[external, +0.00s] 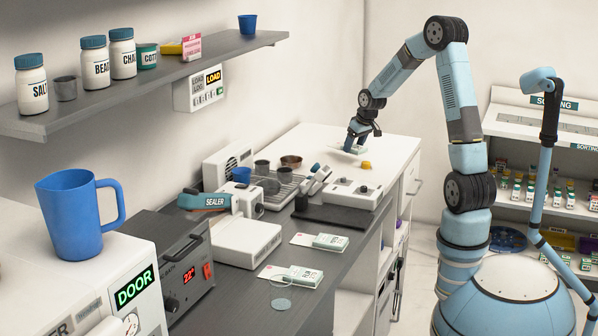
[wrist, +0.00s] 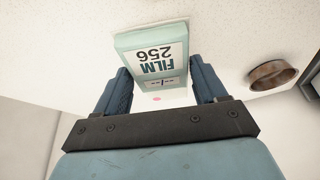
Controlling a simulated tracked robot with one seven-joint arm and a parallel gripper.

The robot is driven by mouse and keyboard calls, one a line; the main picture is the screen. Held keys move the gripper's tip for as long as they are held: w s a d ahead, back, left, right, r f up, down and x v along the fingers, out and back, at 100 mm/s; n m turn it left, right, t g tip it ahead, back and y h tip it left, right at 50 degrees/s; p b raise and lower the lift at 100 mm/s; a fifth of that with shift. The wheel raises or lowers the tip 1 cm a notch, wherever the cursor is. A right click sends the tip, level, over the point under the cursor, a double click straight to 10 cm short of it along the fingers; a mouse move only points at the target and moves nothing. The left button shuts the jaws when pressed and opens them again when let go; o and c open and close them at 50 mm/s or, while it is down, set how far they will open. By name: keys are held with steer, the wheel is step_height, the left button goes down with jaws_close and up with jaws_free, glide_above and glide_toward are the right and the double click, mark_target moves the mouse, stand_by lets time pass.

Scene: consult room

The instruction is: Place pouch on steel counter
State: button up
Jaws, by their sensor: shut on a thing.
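The pouch (wrist: 155,55) is a pale teal and white pack labelled FILM 256, upside down in the wrist view. My gripper (wrist: 160,85) is shut on it, one dark blue finger on each side. In the external view my gripper (external: 355,142) points down over the white worktop at the far end, with the pouch (external: 353,150) partly hidden below it. I cannot tell whether the pouch touches the worktop. The grey counter (external: 320,258), which looks like the steel counter, runs along the wall nearer the camera. Similar flat packs (external: 330,242) lie on it.
A brown metal bowl (wrist: 272,74) stands beside the pouch, also in the external view (external: 291,161). A heater box (external: 185,275) and clear disc (external: 281,304) are on the grey counter.

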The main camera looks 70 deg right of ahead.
mark_target(352, 161)
steer(key=shift+w+d+f, duration=0.2)
steer(key=shift+w+f, duration=0.2)
steer(key=shift+f, duration=1.55)
steer(key=shift+f, duration=0.2)
steer(key=o, duration=1)
steer(key=shift+s, duration=0.1)
steer(key=shift+o, duration=0.2)
steer(key=shift+a, duration=0.15)
steer(key=shift+f, duration=0.1)
steer(key=shift+a, duration=0.1)
